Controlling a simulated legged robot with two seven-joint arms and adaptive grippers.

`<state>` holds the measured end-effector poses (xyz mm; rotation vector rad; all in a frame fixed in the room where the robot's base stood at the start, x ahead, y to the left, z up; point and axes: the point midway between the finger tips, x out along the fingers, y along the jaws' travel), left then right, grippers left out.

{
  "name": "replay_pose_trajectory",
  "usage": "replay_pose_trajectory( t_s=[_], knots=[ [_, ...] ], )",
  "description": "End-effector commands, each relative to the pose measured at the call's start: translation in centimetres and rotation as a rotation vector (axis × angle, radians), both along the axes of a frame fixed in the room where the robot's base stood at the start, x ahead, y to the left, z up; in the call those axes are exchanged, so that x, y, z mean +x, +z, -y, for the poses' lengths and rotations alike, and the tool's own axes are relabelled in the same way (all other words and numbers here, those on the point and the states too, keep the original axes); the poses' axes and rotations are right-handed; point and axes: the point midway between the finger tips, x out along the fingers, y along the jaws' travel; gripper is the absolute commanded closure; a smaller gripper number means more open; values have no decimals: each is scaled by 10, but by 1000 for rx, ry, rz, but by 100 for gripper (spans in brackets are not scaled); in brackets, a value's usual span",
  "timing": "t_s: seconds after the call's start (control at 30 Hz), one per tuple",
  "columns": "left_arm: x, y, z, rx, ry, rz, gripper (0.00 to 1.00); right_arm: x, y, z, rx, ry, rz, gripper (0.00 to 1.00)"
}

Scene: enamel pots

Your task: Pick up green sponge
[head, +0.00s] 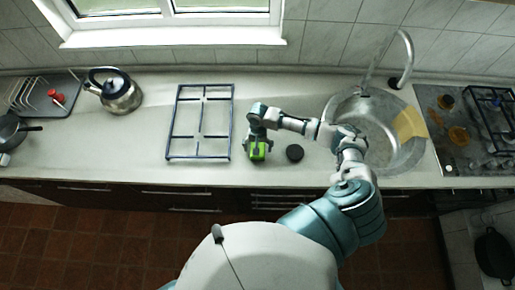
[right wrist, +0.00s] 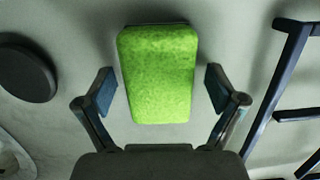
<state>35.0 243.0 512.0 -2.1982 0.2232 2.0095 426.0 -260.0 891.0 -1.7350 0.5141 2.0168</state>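The green sponge (head: 258,152) lies on the pale counter in the middle of the head view, partly covered by my right gripper (head: 257,146). In the right wrist view the sponge (right wrist: 158,75) lies flat between the two fingers of the right gripper (right wrist: 159,92). The fingers are spread wide, with a gap on each side of the sponge, so they do not touch it. The right arm reaches in over the counter from the right. My left gripper is not seen in either view.
A round black disc (head: 294,153) lies just right of the sponge. A dark blue pot grate (head: 200,160) lies to its left. A steel kettle (head: 122,95) stands farther left. The sink (head: 345,100) is at right. The counter's front edge is close to the sponge.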

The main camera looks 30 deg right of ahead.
Motion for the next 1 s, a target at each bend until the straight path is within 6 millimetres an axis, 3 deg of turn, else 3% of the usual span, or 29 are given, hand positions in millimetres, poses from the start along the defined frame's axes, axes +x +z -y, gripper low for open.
replay_pose_trajectory(
  t_s=[0.03,0.2,0.63,0.93,1.0],
  knots=[
    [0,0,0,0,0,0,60,0,0,0,0,0,0,16],
    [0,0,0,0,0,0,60,0,0,0,-1,0,-1,54],
    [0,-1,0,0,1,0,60,0,3,-1,-1,1,-2,54],
    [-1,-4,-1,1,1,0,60,0,37,-1,2,2,1,54],
    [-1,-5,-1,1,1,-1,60,-16,35,6,-1,-1,-4,54]
  ],
)
